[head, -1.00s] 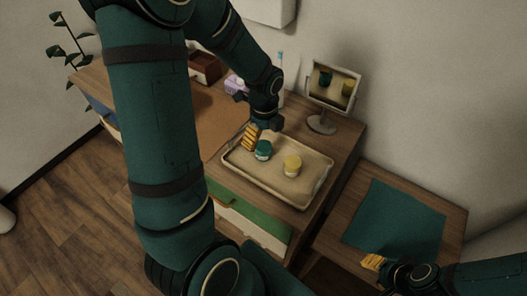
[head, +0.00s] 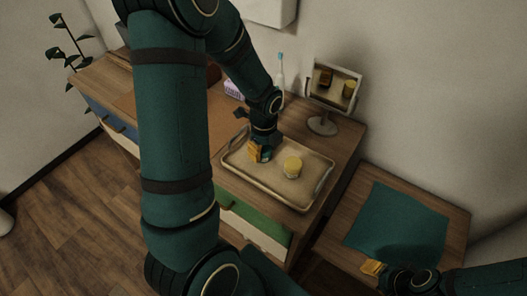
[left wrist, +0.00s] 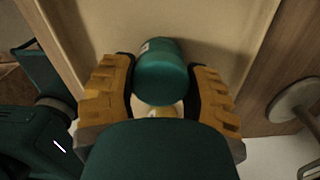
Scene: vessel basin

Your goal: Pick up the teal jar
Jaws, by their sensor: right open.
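The teal jar (left wrist: 162,72) stands on the tray (head: 232,175), between the two yellow fingers of my left gripper (left wrist: 163,90) in the left wrist view. The fingers flank it closely, and I cannot tell whether they press on it. In the head view my left gripper (head: 260,152) is down at the tray and hides most of the jar. My right gripper (head: 373,268) is open and empty at the lower right, near the front edge of the side table.
A mirror (head: 332,88) on a stand, a toothbrush (head: 280,68) and a purple item (head: 234,90) are behind. A teal cloth (head: 396,222) lies on the right-hand table.

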